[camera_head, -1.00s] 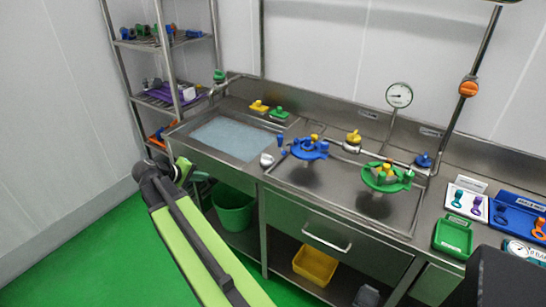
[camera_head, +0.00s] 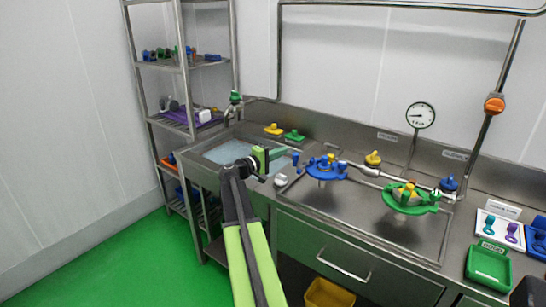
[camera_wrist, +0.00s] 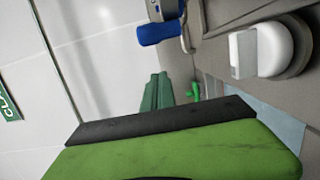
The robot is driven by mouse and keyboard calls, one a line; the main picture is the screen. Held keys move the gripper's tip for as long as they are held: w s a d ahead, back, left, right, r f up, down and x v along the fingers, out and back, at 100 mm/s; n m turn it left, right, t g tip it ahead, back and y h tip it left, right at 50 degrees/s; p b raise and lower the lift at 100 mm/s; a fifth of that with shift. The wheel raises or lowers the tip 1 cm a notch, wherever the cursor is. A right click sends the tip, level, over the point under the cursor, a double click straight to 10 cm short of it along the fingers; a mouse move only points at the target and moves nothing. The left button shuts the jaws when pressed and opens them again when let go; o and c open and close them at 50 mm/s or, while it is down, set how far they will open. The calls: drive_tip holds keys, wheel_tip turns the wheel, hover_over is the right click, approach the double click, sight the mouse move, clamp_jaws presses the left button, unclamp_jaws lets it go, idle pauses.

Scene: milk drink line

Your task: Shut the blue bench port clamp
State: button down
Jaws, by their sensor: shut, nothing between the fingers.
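The blue bench port clamp (camera_head: 324,170) sits on the steel bench in the head view, with a yellow piece on top. An upright blue piece (camera_head: 296,159) stands at its left side; I cannot tell if the clamp is open. My green gripper (camera_head: 278,154) is shut and empty, just left of the clamp and apart from it. In the wrist view a blue part (camera_wrist: 160,33), seemingly of the clamp, shows at the top. The gripper's green and black body fills the bottom of that view.
A white round fitting (camera_head: 281,180) lies near the bench's front edge, below my gripper. The green clamp (camera_head: 410,203) stands to the right. The sink basin (camera_head: 225,152) is at the left, with yellow (camera_head: 273,129) and green (camera_head: 294,135) pieces behind. A gauge (camera_head: 421,115) rises at the back.

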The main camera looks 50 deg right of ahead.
drive_tip(key=shift+s+a, duration=0.2)
drive_tip(key=shift+s, duration=0.75)
drive_tip(key=shift+s+a, duration=0.15)
drive_tip(key=shift+s, duration=0.75)
